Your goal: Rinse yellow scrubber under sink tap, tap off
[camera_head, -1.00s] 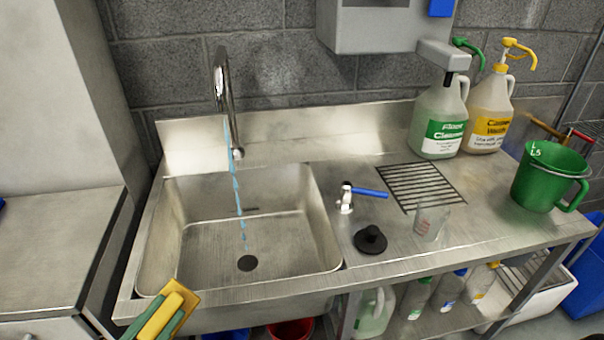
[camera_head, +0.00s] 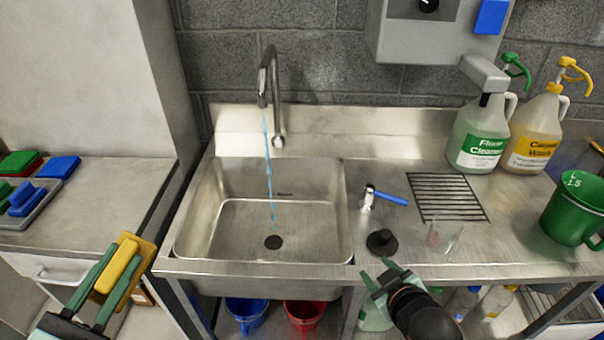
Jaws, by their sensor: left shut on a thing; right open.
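The yellow scrubber (camera_head: 124,264) is held by my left gripper (camera_head: 105,277), which is shut on it. Both are in front of the counter, left of the sink and lower than its rim. The steel sink (camera_head: 190,228) is empty, with a dark drain in its floor. The curved tap (camera_head: 268,75) stands behind it, and a blue water stream (camera_head: 268,168) falls from it into the basin. The blue tap lever (camera_head: 392,198) is on the counter right of the sink. My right gripper (camera_head: 386,275) is open and empty at the counter's front edge, below the black plug.
A black plug (camera_head: 381,243) and a clear cup (camera_head: 443,238) stand near my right gripper. Two pump jugs (camera_head: 484,138) and a green pitcher (camera_head: 573,210) are at the right. Coloured pads (camera_head: 58,167) lie on the left counter. Buckets (camera_head: 305,315) are under the sink.

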